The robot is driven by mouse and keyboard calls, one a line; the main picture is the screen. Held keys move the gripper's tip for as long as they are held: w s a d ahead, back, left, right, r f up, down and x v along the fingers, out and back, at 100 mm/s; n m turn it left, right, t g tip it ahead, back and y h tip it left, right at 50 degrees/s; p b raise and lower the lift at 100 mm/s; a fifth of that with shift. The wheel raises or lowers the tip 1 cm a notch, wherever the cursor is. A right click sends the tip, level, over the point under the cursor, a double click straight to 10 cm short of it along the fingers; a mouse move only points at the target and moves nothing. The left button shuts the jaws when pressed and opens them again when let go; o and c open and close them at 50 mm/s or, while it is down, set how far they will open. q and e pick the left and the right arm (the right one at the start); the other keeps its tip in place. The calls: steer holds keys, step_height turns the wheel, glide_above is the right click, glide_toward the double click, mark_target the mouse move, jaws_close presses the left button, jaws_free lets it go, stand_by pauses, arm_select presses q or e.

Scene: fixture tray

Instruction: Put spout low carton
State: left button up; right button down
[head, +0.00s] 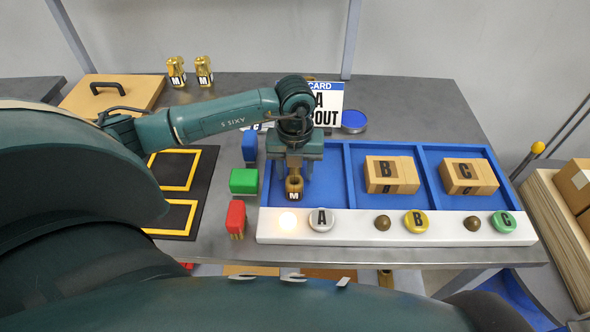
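My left gripper (295,176) points down over the left compartment of the blue tray (343,178), behind the button marked A (321,219). It is shut on a small brass part marked M (293,188). I cannot tell whether the part touches the tray floor. A carton marked B (391,174) lies in the middle compartment and a carton marked C (468,176) in the right one. A white card (328,103) behind the tray shows "CARD", "A" and "OUT"; my arm hides its left part. My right gripper is out of view.
Two brass parts marked M (176,72) stand at the back left by a lidded wooden box (113,93). Blue, green (244,181) and red (236,217) blocks stand left of the tray, beside a black mat with yellow frames (178,171). A lamp glows left of button A.

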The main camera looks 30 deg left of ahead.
arm_select(q)
jaws_close()
steer(key=shift+r, duration=0.1)
stand_by(0.4)
